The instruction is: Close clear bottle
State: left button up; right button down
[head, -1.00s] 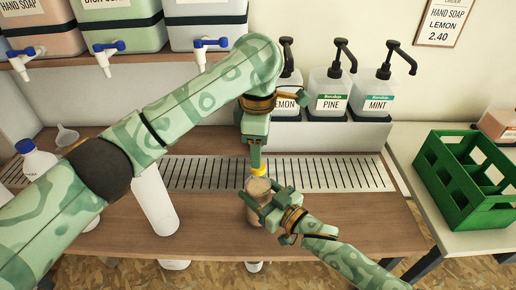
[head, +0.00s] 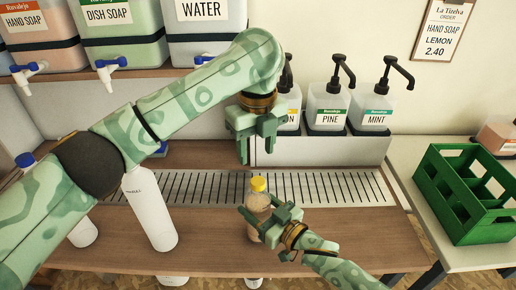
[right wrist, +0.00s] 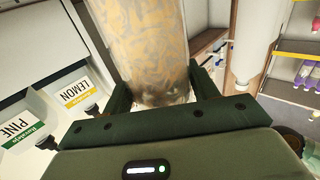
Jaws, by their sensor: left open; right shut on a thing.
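The clear bottle (head: 257,204) stands upright at the front of the wooden counter, and a tan tone shows through it. A yellow cap (head: 258,184) sits on its mouth; how tightly it is seated I cannot tell. My right gripper (head: 256,216) is shut on the bottle's body.
A slatted drain grate (head: 330,188) runs behind the bottle. Pump dispensers (head: 326,108) stand at the back. A white bottle (head: 150,212) stands to the left on the counter. A green crate (head: 465,195) is on the right table. Drums with taps (head: 208,25) line the shelf above.

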aim_at(258, 181)
pick_arm(q)
jog(key=n, duration=0.6)
jog(key=shift+n, duration=0.3)
jog(key=n, duration=0.9)
jog(key=shift+s+d, duration=0.1)
jog(key=shift+s, duration=0.05)
jog(key=n, duration=0.6)
jog(key=shift+s+g, duration=0.1)
jog(key=shift+g, duration=0.2)
jog(key=n, duration=0.8)
jog(key=shift+d, duration=0.1)
jog(key=shift+f, duration=0.1)
jog(key=shift+f, duration=4)
